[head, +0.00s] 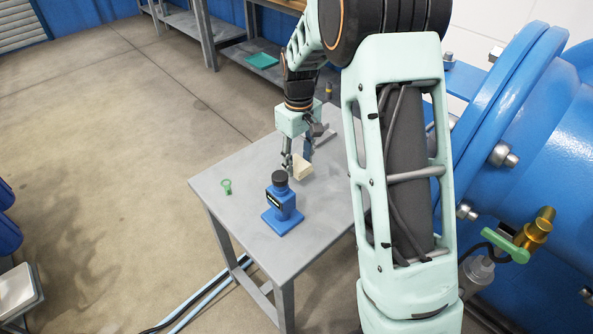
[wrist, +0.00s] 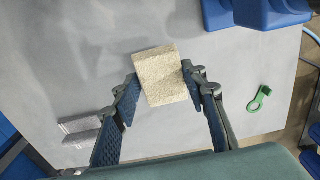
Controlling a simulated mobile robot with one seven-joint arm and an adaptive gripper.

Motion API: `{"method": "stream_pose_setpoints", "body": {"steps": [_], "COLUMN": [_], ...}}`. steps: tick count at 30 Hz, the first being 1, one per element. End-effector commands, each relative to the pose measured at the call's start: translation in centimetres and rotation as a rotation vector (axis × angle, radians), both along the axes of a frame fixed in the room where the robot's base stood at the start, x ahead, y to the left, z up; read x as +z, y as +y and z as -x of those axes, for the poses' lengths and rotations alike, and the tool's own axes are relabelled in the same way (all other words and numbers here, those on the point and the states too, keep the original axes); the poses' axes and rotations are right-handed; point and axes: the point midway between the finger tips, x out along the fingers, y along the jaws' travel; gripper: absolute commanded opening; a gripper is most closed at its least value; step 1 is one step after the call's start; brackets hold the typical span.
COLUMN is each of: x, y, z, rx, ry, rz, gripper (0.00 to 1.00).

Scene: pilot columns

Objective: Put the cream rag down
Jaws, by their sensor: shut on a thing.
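The cream rag (head: 302,170) is a small, textured, block-shaped piece at my gripper (head: 298,163), over the grey table (head: 240,190). In the wrist view the cream rag (wrist: 160,75) sits between the two fingers of my gripper (wrist: 163,85), pinched at its sides. My gripper points down and is shut on it. The rag is at or just above the tabletop; I cannot tell whether it touches. Its underside is hidden.
A blue device with a black knob (head: 282,205) stands on the table, in front of the rag. A green ring-shaped piece (head: 227,186) lies near the left edge. A grey metal piece (wrist: 80,130) lies on the table. Bare tabletop lies between them. Large blue pipework (head: 530,130) stands at right.

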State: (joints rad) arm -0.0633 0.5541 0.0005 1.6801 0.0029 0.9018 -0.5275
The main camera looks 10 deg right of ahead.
Motion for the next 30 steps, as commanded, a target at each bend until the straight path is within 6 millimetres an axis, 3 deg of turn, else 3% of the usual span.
{"method": "stream_pose_setpoints", "body": {"steps": [7, 13, 25, 26, 30], "x": [-1.3, -4.3, -4.9, -4.9, -4.8], "y": [0.3, 0.3, 0.3, 0.3, 0.3], "z": [-1.0, -1.2, -1.2, -1.2, -1.2], "rx": [0.0, 0.0, 0.0, 0.0, 0.0], "ry": [0.0, 0.003, -0.001, -0.001, -0.001], "rz": [0.0, -0.001, -0.001, -0.001, -0.001], "gripper": [0.17, 0.17, 0.17, 0.41, 0.56]}}
